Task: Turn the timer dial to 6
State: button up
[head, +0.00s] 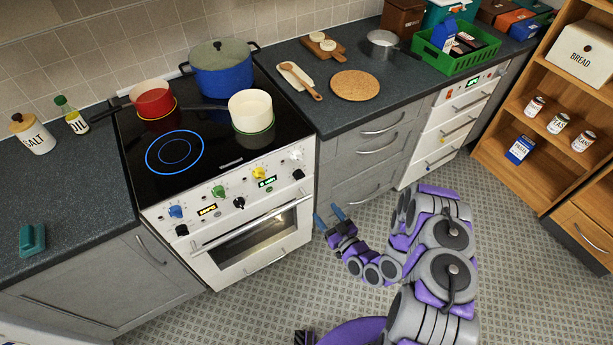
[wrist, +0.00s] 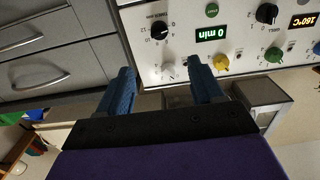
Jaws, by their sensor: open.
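The black timer dial (head: 298,174) is at the right end of the white oven panel. In the wrist view the dial (wrist: 158,30) has a scale and small lettering around it; its exact setting is too small to read surely. A green display (wrist: 210,32) beside it reads "0 min", and it also shows in the head view (head: 267,181). My gripper (head: 328,217) is open and empty, in front of the stove's right side and apart from the dial. In the wrist view its two blue fingers (wrist: 160,85) are spread, with the dial beyond them.
A white knob (wrist: 168,68), a yellow knob (wrist: 220,62) and other knobs sit close to the dial. The oven door handle (head: 250,222) sticks out below the panel. Pots stand on the hob (head: 175,152). Grey drawers (head: 365,152) adjoin at right. The floor (head: 270,290) in front is clear.

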aim_at(299, 175)
jog(key=b+x, duration=0.4)
jog(key=x, duration=1.3)
jog(key=shift+w, duration=0.15)
jog(key=c, duration=1)
